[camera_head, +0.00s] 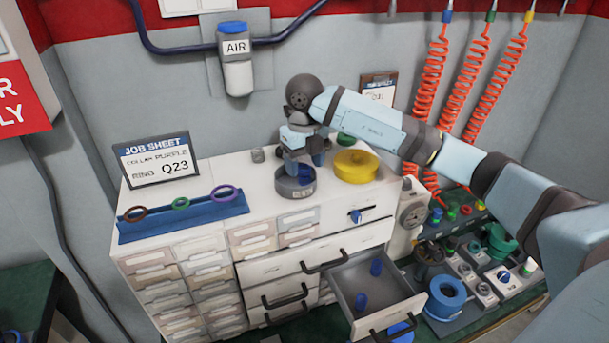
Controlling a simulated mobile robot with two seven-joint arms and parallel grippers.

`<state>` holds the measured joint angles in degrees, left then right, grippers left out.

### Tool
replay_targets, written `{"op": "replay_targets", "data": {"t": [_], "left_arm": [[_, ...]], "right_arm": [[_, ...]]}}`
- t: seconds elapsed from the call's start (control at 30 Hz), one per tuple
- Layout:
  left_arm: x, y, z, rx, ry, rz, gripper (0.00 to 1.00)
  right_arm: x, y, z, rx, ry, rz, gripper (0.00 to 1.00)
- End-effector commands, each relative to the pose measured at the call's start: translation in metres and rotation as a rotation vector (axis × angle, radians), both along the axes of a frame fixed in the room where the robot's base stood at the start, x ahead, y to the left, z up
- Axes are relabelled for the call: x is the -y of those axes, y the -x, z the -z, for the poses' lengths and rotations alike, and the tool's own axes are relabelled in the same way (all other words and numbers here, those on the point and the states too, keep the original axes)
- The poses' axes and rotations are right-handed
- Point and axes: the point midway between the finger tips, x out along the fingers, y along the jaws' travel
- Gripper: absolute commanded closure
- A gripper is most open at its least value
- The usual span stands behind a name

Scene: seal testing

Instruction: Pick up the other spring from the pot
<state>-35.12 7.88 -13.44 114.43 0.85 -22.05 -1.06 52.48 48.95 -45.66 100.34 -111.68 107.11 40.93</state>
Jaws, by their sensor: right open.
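The pot (295,190) is a round dark grey container with a small label, on top of the white cabinet. My right gripper (304,170) points down over the pot, its fingers apart at or just inside the rim. A dark blue piece (305,176), possibly the spring, shows at the pot's mouth between or behind the fingers. The gripper and the pot wall hide most of the inside, and I cannot tell whether the fingers touch the piece. My left gripper is not in view.
A yellow round container (356,168) stands close right of the pot. A blue rack (185,217) with coloured rings lies at the left, before a job sheet (158,160). An open drawer (345,280) holds two blue cylinders.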

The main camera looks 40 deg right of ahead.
Motion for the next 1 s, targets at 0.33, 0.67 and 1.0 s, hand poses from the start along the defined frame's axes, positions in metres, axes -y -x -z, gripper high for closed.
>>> {"op": "replay_targets", "data": {"t": [0.33, 0.67, 1.0], "left_arm": [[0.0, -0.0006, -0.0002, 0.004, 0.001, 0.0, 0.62], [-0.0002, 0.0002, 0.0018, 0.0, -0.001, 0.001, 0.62], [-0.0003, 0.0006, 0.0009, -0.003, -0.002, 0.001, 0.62]], "right_arm": [[0.0001, 0.0, 0.0027, 0.0, 0.0, 0.0, 0.39], [0.0001, 0.0, 0.0026, 0.0, 0.0, 0.0, 0.92], [0.0001, -0.0001, -0.0003, 0.001, -0.001, 0.0, 0.93]]}}
